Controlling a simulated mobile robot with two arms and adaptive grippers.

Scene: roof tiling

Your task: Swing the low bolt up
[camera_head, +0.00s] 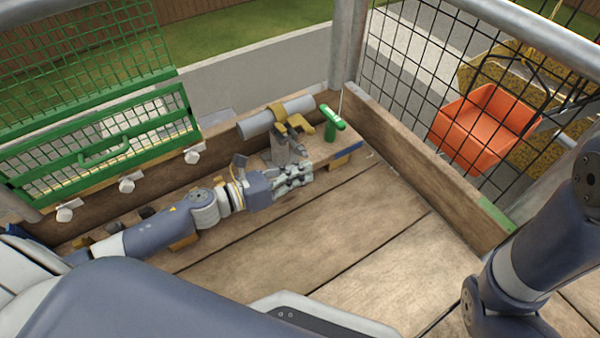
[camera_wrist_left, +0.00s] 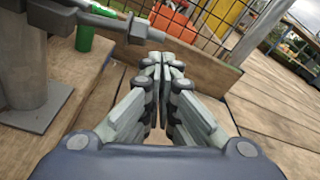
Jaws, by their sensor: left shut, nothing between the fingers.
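A scaffold coupler (camera_head: 297,123) with yellow-brown jaws sits on a grey post (camera_head: 281,150) on the wooden bench, around a short grey tube (camera_head: 262,122). In the left wrist view a grey bolt with a block-like nut (camera_wrist_left: 137,30) sticks out sideways from the coupler, roughly level, and ends near my fingertips. My left gripper (camera_head: 306,170) is shut and empty, low beside the post; it also shows in the left wrist view (camera_wrist_left: 166,62). The fingertips look just in front of the bolt's end; I cannot tell whether they touch. My right gripper is out of view.
A green T-shaped tool (camera_head: 331,122) stands on the bench right of the coupler. A green mesh panel (camera_head: 100,150) stands behind the bench at left. Wooden toe boards and wire mesh close off the right, with an orange bin (camera_head: 485,125) outside. The plank floor (camera_head: 350,235) is clear.

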